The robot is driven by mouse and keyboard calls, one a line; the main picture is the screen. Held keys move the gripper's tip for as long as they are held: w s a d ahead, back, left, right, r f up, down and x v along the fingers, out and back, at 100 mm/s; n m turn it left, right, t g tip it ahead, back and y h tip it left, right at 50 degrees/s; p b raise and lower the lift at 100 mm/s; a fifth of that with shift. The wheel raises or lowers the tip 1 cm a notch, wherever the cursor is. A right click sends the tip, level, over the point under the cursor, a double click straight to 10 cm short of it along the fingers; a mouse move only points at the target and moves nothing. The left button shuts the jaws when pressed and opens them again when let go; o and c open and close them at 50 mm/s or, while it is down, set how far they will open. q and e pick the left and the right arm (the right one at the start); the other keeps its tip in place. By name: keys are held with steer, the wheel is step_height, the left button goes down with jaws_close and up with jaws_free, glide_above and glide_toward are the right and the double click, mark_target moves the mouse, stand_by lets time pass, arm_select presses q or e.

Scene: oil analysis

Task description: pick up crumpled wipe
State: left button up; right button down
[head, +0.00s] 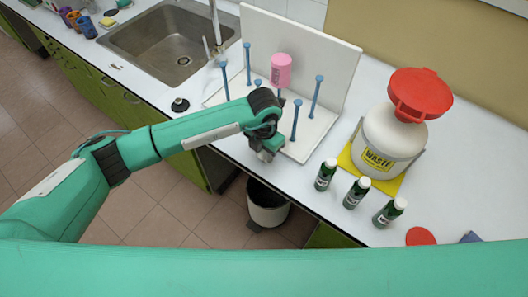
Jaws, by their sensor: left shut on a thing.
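My left gripper (266,154) is at the front edge of the white counter, in front of the peg rack and above the bin. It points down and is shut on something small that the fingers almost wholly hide. No crumpled wipe shows clearly anywhere on the counter, and I cannot make out its shape in the jaws. My right gripper is not in view.
A red-funnelled waste jug (390,140) stands at right, behind three green bottles (357,192). An open bin (267,205) is on the floor below. A sink (170,45) is at left.

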mark_target(263, 151)
arm_select(q)
step_height(263, 151, up, 20)
steer(key=b, duration=0.5)
steer(key=shift+a+f, duration=0.1)
stand_by(0.7)
